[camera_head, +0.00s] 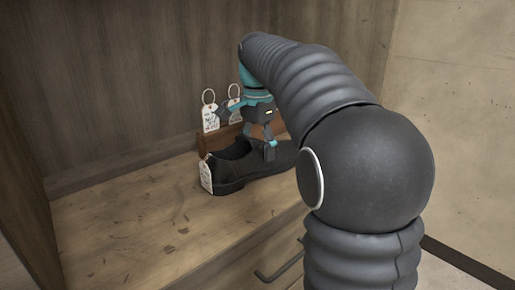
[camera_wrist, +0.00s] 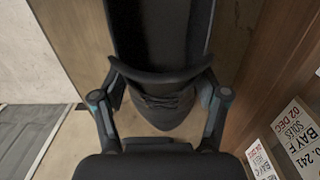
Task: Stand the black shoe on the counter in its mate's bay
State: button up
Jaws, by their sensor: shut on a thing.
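The black lace-up shoe (camera_head: 232,168) sits on the wooden counter (camera_head: 150,225), its heel toward the left and its toe toward the right, partly behind my arm. A white tag (camera_head: 206,176) hangs at its heel. My gripper (camera_head: 268,150) comes down over the front half of the shoe and is shut on it. No mate shoe shows clearly in either view.
A low brown wooden rack (camera_head: 213,143) stands right behind the shoe, with white ringed tags (camera_head: 210,119) on it. In the wrist view one tag (camera_wrist: 302,145) reads "BAY F". Wood panels close the back and left. The counter's left part is clear. A drawer handle (camera_head: 280,265) is below its front edge.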

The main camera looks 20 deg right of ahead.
jog(key=o, duration=1.5)
jog(key=shift+c, duration=0.2)
jog(key=shift+o, duration=0.6)
